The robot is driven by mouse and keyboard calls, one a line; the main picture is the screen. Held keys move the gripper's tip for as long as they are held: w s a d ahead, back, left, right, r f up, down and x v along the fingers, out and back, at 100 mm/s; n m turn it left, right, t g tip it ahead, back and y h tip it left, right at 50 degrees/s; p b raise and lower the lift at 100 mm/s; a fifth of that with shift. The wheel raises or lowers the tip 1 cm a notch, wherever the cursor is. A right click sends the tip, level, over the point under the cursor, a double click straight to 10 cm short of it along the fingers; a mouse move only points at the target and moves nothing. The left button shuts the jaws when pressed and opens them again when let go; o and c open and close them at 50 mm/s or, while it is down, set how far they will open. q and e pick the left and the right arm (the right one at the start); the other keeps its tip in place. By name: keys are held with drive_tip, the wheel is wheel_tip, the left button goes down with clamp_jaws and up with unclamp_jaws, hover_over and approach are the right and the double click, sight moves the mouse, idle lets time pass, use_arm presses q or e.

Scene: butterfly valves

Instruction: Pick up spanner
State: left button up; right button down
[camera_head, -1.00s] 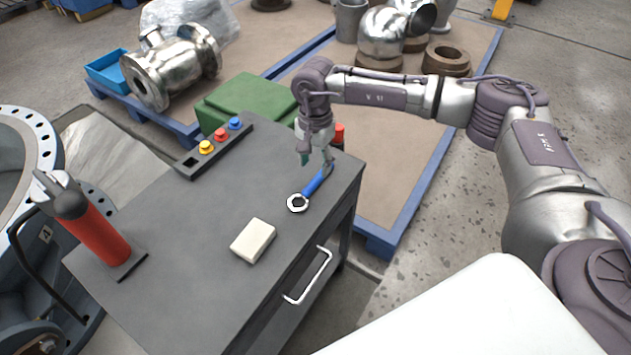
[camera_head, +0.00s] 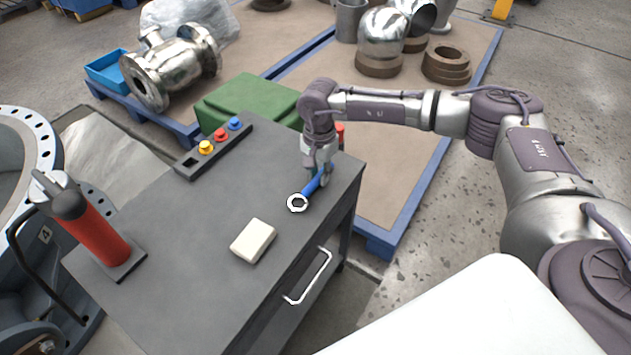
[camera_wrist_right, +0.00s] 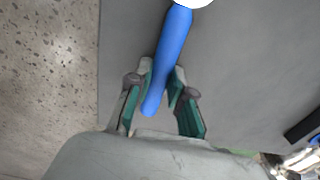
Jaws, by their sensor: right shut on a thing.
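The spanner (camera_head: 299,201) has a blue handle and a pale ring end. It lies on the grey cart top near the cart's right edge, ring end toward the front left. My right gripper (camera_head: 319,180) is down at the cart top, shut on the blue handle. In the right wrist view, the blue handle (camera_wrist_right: 170,50) runs between the two green-padded fingers of the right gripper (camera_wrist_right: 160,97). The ring end is mostly cut off at the top of that view. My left gripper is not in view.
The grey cart (camera_head: 190,245) also bears a pale block (camera_head: 254,240), a red extinguisher-like bottle (camera_head: 97,232) and a strip with coloured knobs (camera_head: 220,134). A green box (camera_head: 248,103) stands behind the cart. The middle of the cart top is clear.

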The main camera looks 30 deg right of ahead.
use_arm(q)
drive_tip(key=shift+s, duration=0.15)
use_arm(e)
drive_tip(key=shift+r, duration=0.2)
drive_tip(key=shift+r, duration=0.3)
wheel_tip(320, 180, up, 4)
drive_tip(key=shift+s+d+f, duration=0.15)
drive_tip(key=shift+f, duration=0.05)
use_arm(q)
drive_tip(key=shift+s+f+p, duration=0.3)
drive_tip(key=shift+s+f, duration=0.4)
use_arm(e)
drive_tip(key=s+d+r, duration=0.3)
drive_tip(key=s+r, duration=0.3)
drive_tip(key=s, duration=0.4)
drive_tip(key=shift+s+r, duration=0.25)
drive_tip(key=shift+s, duration=0.15)
drive_tip(key=shift+d, duration=0.1)
